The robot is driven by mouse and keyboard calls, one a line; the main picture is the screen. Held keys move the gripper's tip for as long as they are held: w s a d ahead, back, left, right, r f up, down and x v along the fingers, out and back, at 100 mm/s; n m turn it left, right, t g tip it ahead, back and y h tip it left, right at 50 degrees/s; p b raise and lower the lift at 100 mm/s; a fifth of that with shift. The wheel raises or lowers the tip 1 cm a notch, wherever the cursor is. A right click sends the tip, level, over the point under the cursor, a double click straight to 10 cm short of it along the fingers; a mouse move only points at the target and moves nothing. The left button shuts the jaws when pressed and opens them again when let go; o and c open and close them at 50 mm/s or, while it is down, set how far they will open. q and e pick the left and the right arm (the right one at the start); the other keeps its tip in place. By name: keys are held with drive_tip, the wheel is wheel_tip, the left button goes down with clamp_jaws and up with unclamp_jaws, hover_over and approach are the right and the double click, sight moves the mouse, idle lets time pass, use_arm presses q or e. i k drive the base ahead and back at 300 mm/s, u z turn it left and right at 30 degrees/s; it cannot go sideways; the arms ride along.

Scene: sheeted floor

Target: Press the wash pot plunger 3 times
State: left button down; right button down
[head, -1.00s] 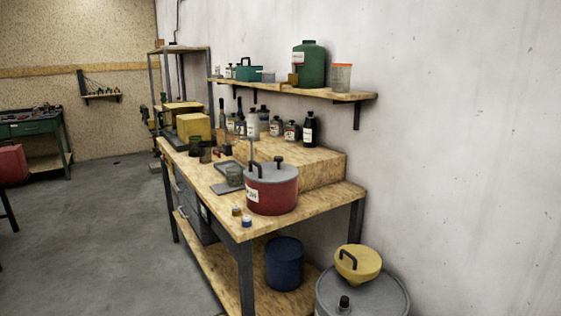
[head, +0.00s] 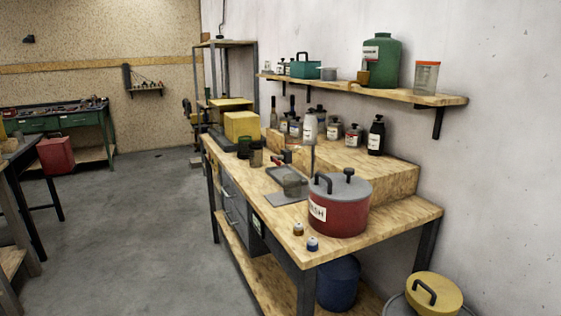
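The wash pot (head: 340,210) is a red round pot with a grey lid and a white label on its side. It stands upright near the front corner of the wooden workbench (head: 412,215). On its lid are a dark knob-topped plunger (head: 349,173) near the middle and a dark bent handle (head: 322,182) at the left. Nothing of mine touches the pot. Neither of my grippers shows in the head view.
Two small bottles (head: 312,243) stand at the bench's front edge beside the pot. A metal tray (head: 286,197) lies behind it. Bottles line a raised wooden step. A wall shelf (head: 395,95) hangs above. A yellow-lidded drum is at lower right. Grey floor (head: 150,230) is clear at left.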

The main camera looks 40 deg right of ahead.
sight(348, 171)
drive_tip(key=u, duration=0.05)
drive_tip(key=i, duration=0.9)
drive_tip(key=z, duration=0.9)
drive_tip(key=i, duration=0.45)
drive_tip(key=z, duration=0.4)
